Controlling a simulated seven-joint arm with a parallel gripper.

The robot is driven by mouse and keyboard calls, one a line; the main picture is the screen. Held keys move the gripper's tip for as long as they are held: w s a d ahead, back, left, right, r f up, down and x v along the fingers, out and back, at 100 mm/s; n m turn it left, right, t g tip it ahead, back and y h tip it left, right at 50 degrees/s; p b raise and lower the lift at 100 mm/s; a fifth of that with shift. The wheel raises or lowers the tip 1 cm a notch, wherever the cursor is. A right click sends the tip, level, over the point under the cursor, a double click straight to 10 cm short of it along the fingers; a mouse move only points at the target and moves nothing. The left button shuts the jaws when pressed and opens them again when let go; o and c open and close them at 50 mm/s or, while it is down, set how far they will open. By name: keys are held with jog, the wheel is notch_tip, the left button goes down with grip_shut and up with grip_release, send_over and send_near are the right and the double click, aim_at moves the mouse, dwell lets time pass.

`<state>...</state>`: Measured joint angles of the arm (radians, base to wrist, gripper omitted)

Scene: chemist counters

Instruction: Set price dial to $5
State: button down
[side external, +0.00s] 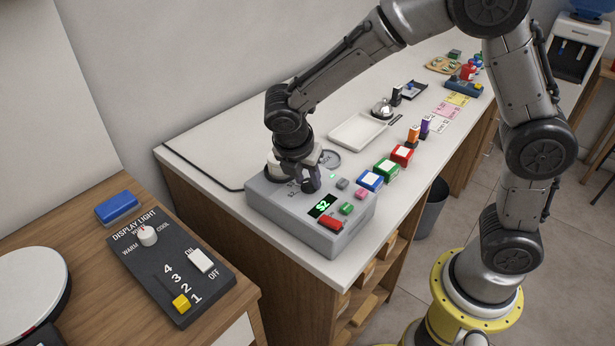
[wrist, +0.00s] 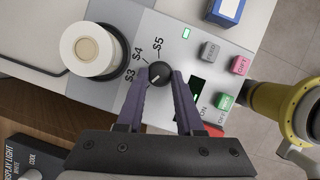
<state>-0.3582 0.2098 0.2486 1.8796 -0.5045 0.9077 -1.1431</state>
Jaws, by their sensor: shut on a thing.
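The grey price machine (side external: 290,222) stands at the near end of the white counter, and its green display (side external: 322,206) reads $2. The black round price dial (wrist: 159,73) shows in the wrist view, with the labels $3, $4 and $5 printed around its upper left. My gripper (wrist: 161,76) points at the machine's top, and its two fingers are shut on the dial, one on each side. In the side view my gripper (side external: 308,186) hides most of the dial.
A white paper roll (wrist: 90,50) sits beside the dial. Grey, pink, green and red buttons (side external: 331,223) lie to its right. Blue, green and red boxes (side external: 369,180) stand on the counter behind the machine. A separate display light panel (side external: 170,265) is on the wooden counter at left.

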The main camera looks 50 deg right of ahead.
jog(key=m, duration=0.2)
jog(key=m+g, duration=0.1)
jog(key=m, duration=0.1)
jog(key=m+g, duration=0.1)
jog(key=m, duration=0.1)
jog(key=shift+w, duration=0.35)
jog(key=m+g, duration=0.1)
jog(key=m, duration=0.2)
jog(key=m+g+y, duration=0.1)
jog(key=m, duration=0.2)
jog(key=shift+w+d+m, duration=0.15)
jog(key=shift+w+m, duration=0.05)
jog(key=shift+m, duration=0.1)
jog(key=m, duration=0.2)
jog(key=m+g+y, duration=0.1)
jog(key=m, duration=0.1)
jog(key=m+y, duration=0.1)
jog(key=m, duration=0.1)
jog(key=shift+w+d+g, duration=0.15)
jog(key=shift+d+g, duration=0.15)
jog(key=m+y, duration=0.1)
jog(key=m, duration=0.1)
jog(key=m+y, duration=0.1)
jog(key=m, duration=0.3)
jog(key=shift+d+m+y, duration=0.25)
jog(key=shift+m+y, duration=0.15)
jog(key=c, duration=0.5)
grip_release()
jog(key=shift+c, duration=0.2)
jog(key=shift+r, duration=0.1)
